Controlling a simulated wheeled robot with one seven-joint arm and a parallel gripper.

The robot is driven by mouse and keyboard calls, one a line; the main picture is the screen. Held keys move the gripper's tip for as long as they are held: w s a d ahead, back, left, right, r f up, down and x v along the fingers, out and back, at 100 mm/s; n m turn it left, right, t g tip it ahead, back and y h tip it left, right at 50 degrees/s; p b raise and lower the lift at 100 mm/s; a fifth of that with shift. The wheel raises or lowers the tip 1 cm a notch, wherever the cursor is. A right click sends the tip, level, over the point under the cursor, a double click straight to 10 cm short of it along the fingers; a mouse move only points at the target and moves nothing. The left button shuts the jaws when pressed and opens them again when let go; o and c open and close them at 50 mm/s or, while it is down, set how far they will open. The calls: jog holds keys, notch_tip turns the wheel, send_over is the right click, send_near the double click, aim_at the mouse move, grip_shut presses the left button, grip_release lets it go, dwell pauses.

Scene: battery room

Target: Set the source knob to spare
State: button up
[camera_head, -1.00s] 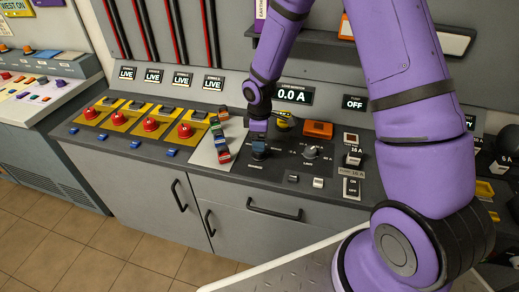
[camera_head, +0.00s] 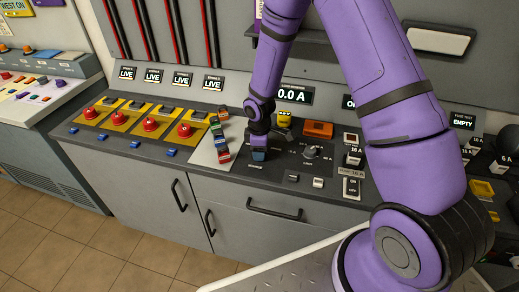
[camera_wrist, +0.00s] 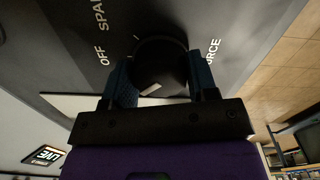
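The source knob (camera_wrist: 160,62) is black and round, with a short white mark on its near side in the wrist view. I cannot tell which label the mark points to. The labels "OFF" (camera_wrist: 103,55) and a cut-off "SPA…" (camera_wrist: 99,14) are to its left, and a partly hidden "…RCE" (camera_wrist: 212,52) is to its right. My gripper (camera_wrist: 163,82) has its blue fingers on both sides of the knob, apparently closed on it. In the head view my gripper (camera_head: 259,154) points down at the dark panel and hides the knob.
Another knob (camera_head: 312,152) stands to the right on the same panel, with an orange block (camera_head: 318,129) behind it. Coloured blocks (camera_head: 221,140) stand in a row at left. Red buttons (camera_head: 184,130) on yellow plates lie further left. A display (camera_head: 292,95) reads 0.0 A.

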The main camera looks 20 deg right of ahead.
jog(key=shift+m, duration=0.3)
jog(key=m, duration=0.3)
jog(key=shift+m, duration=0.4)
jog(key=m, duration=0.4)
jog(key=shift+a+m, duration=0.1)
jog(key=shift+m, duration=0.2)
jog(key=m, duration=0.8)
jog(key=shift+m+g, duration=0.3)
jog(key=shift+m, duration=0.3)
jog(key=o, duration=0.9)
jog(key=shift+r, duration=0.15)
